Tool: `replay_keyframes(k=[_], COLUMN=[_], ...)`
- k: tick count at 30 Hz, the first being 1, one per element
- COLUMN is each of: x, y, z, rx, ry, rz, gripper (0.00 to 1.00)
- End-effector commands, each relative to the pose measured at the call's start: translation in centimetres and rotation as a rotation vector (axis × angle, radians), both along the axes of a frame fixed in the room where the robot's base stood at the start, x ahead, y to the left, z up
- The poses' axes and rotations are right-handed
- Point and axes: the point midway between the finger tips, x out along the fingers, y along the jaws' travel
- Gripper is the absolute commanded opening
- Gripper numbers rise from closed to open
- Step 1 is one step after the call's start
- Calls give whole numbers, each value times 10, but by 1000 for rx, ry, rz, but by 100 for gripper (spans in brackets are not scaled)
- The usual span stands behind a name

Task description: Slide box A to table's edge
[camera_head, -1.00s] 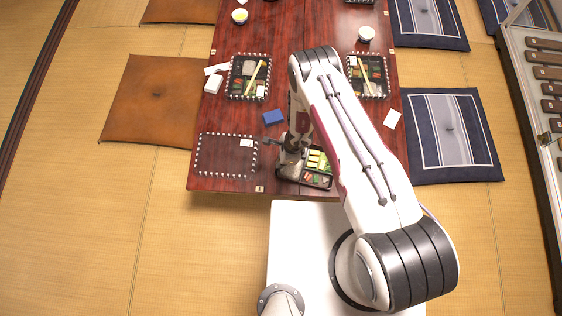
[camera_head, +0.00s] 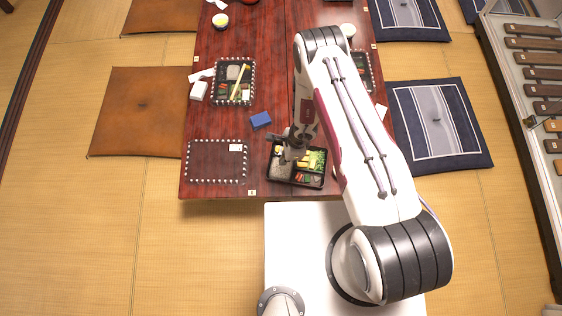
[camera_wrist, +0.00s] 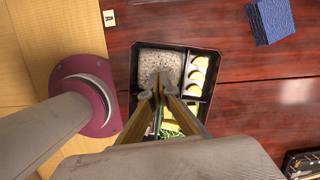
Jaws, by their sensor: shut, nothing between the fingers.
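The bento box (camera_head: 297,185), which I take to be box A, is black and divided, with rice, yellow pieces and greens in it. It lies on the red table (camera_head: 225,125) close to the near edge, and its rim shows in the wrist view (camera_wrist: 137,60). A small tag marked A (camera_wrist: 109,18) lies on the table; a pale tag also shows at the near edge in the head view (camera_head: 252,192). My gripper (camera_wrist: 160,84) is shut and empty, its fingertips over the rice compartment (camera_wrist: 158,62). Whether they touch the rice or inner wall is unclear.
A blue block (camera_head: 260,119) lies beyond the box. An empty dotted outline (camera_head: 215,181) is to its left, with a white card (camera_head: 236,148). Another bento (camera_head: 233,86) with chopsticks stands farther back. Brown (camera_head: 143,115) and navy cushions (camera_head: 437,118) flank the table.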

Motion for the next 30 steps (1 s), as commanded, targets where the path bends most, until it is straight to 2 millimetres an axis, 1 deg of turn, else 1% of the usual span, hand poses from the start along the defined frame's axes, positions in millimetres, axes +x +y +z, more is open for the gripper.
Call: replay_keyframes(k=[1,9,15,21,30], x=[1,1,2,1,1], y=[-1,-8,-12,-14,-14], z=[6,34,50,57,58], rx=[0,0,0,0,0], ry=[-1,-1,-1,0,0], rz=[0,-1,-1,0,0], gripper=[0,0,0,0,0])
